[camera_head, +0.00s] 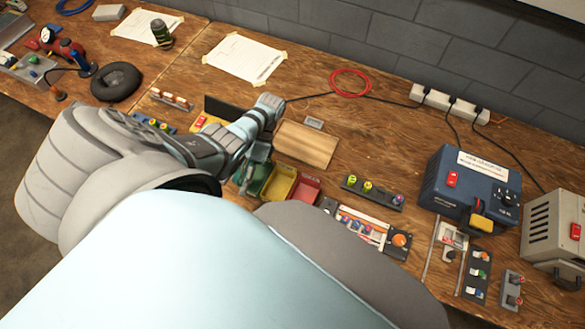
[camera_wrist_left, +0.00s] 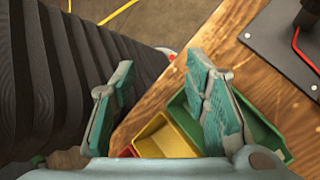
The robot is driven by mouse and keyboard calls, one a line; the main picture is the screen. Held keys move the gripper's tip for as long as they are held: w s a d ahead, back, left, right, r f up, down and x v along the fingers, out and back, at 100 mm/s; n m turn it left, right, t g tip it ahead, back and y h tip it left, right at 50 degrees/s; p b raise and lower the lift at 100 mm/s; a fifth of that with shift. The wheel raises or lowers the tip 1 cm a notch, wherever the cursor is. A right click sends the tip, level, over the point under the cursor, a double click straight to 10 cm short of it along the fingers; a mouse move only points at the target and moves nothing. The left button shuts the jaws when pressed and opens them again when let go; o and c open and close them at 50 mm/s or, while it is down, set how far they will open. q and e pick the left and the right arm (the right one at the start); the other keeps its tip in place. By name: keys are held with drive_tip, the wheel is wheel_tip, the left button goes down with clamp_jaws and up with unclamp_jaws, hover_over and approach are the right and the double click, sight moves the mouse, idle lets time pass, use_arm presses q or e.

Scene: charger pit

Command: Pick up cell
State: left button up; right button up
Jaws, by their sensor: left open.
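No cell can be told for certain. My left gripper (camera_head: 246,176) points down by the green bin (camera_head: 261,176), mostly hidden by my arm. In the left wrist view, its teal fingers (camera_wrist_left: 162,95) are spread wide with nothing between them. The green bin (camera_wrist_left: 268,138) is beyond the right finger, and the yellow bin (camera_wrist_left: 163,140) shows between the fingers. My right gripper is not in view.
A red bin (camera_head: 306,188) stands beside the yellow one. A wooden block (camera_head: 306,144) lies behind the bins. A blue charger box (camera_head: 468,183) and a grey box (camera_head: 556,235) stand at right. The bench edge (camera_wrist_left: 190,55) is close to the gripper.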

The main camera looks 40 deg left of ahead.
use_arm(q)
drive_tip(key=w+d+m+t, duration=0.1)
drive_tip(key=w+d, duration=0.2)
drive_tip(key=w+d+m+t+b, duration=0.1)
drive_tip(key=w+d, duration=0.3)
drive_tip(key=w+d+t+y+b, duration=0.1)
drive_tip(key=w+d, duration=0.2)
drive_tip(key=w, duration=0.1)
drive_tip(key=shift+w+d+f+m+t, duration=0.2)
drive_tip(key=shift+m+t, duration=0.1)
drive_tip(key=shift+m, duration=0.1)
drive_tip(key=w+d+r+m+t+b, duration=0.1)
drive_tip(key=w+d+r+t+b, duration=0.2)
drive_tip(key=w+d, duration=0.45)
drive_tip(key=t, duration=0.2)
approach(352, 179)
drive_tip(key=shift+m, duration=0.4)
wheel_tip(352, 179, down, 10)
drive_tip(key=b, duration=0.3)
drive_tip(key=shift+s+f+b, duration=0.15)
drive_tip(key=shift+f+b, duration=0.05)
drive_tip(key=shift+b, duration=0.2)
drive_tip(key=shift+c, duration=0.6)
clamp_jaws()
